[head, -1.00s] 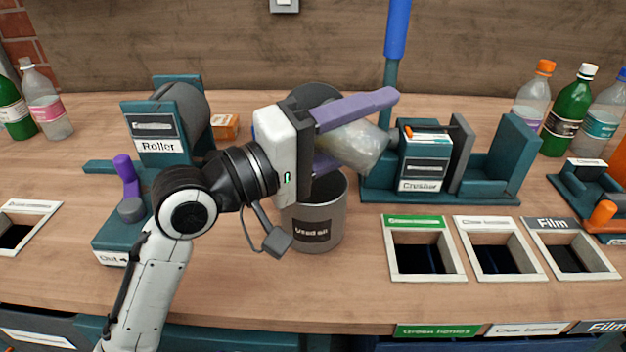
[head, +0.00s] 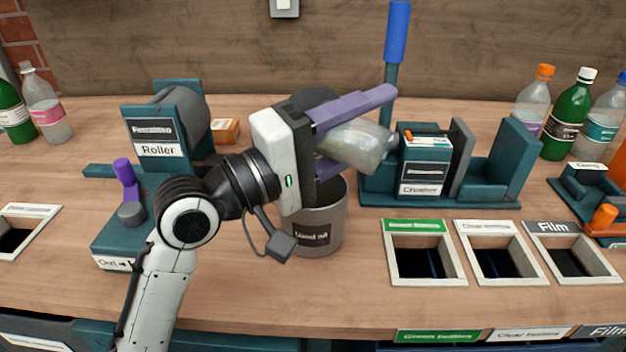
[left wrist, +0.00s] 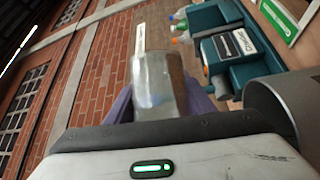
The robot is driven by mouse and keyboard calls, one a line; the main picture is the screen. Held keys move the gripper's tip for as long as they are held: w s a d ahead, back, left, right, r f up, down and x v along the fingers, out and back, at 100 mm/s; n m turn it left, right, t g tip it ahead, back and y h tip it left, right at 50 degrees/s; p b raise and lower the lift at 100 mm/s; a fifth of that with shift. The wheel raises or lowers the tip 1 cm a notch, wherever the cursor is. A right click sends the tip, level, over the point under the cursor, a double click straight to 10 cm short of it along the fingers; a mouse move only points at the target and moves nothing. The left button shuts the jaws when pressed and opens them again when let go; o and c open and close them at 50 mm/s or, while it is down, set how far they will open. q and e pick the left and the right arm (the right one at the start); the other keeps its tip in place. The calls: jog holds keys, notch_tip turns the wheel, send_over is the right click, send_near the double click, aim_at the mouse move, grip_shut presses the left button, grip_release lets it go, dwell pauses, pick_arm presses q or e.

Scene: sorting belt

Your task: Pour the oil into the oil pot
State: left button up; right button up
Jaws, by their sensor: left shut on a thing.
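The oil pot (head: 318,237) is a grey cylinder with a dark label that reads like "Used oil", standing on the bench. My left gripper (head: 350,135) is shut on a clear, cloudy bottle (head: 358,145) and holds it tilted, above and a little right of the pot's mouth. The bottle also shows between the purple fingers in the left wrist view (left wrist: 158,85), with the pot's rim (left wrist: 285,95) at the right. The pot's opening is partly hidden by the gripper. I cannot tell whether liquid flows. My right gripper is not in view.
A roller machine (head: 155,135) stands left of the pot and a crusher (head: 425,165) with a blue-handled lever stands right. Framed bench openings (head: 425,280) lie at the front right. Several bottles (head: 567,118) stand at the back right, others at the far left.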

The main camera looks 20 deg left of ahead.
pick_arm(q)
jog(key=shift+r+n, duration=0.15)
jog(key=shift+n, duration=0.15)
jog(key=shift+a+r+n+p, duration=0.2)
jog(key=shift+r+n+p, duration=0.05)
jog(key=shift+n+p, duration=0.3)
jog(key=shift+w+a+r+n+t+p, duration=0.1)
jog(key=shift+a+r+n+t+p, duration=0.1)
jog(key=shift+n+t+p, duration=0.3)
jog(key=shift+w+a+r+n+t+p, duration=0.1)
jog(key=shift+a+n+t+p, duration=0.15)
jog(key=shift+n, duration=0.3)
jog(key=shift+r, duration=0.1)
